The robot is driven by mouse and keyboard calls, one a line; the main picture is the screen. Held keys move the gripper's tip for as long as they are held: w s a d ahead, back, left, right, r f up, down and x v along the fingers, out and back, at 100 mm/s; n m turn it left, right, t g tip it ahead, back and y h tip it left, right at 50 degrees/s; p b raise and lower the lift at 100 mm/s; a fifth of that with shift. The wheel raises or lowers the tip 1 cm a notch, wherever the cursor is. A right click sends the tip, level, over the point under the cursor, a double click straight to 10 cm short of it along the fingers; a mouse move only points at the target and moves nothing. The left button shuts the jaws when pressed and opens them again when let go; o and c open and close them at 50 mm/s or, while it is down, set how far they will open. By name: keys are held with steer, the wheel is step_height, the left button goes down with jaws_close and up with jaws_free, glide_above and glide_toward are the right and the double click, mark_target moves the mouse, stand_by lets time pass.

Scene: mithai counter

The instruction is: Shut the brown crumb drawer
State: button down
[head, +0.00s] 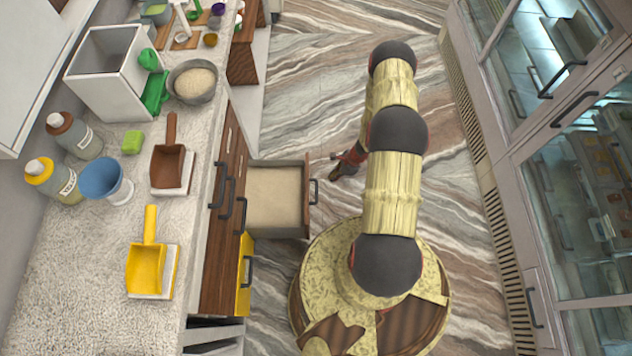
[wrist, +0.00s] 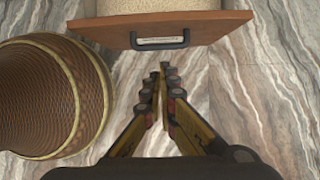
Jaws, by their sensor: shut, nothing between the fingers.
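The brown crumb drawer (head: 276,198) is pulled out from the counter's front into the aisle. Its pale inside looks empty, and its brown front panel (head: 307,212) faces right. In the wrist view the drawer's wooden front (wrist: 215,25) crosses the top, with a dark handle (wrist: 160,43) and a small label. My gripper (head: 334,156) is in front of the drawer's outer face, near its far end. In the wrist view my gripper (wrist: 164,70) is shut and empty, its fingertips just short of the handle in the picture. I cannot tell whether they touch it.
A yellow-fronted drawer (head: 245,275) sits lower in the counter, beside other dark-handled wooden fronts (head: 221,215). The countertop holds scoops, bottles and a bowl (head: 193,82). A glass display case (head: 590,180) stands on the right.

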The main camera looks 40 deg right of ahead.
steer(key=b, duration=0.3)
glide_above(316, 191)
steer(key=s+d, duration=0.2)
steer(key=d, duration=0.2)
step_height(316, 191, down, 10)
steer(key=r, duration=0.1)
steer(key=shift+w+a, duration=0.3)
steer(key=shift+a, duration=0.3)
steer(key=shift+w+a, duration=0.35)
steer(key=shift+a, duration=0.3)
steer(key=shift+w+a, duration=0.3)
steer(key=shift+a, duration=0.3)
steer(key=shift+w+a, duration=0.1)
steer(key=w+a+b, duration=0.2)
steer(key=w+a, duration=0.5)
steer(key=a, duration=0.3)
steer(key=w+a+b, duration=0.3)
steer(key=w+a, duration=0.3)
steer(key=a, duration=0.4)
steer(key=shift+w, duration=0.35)
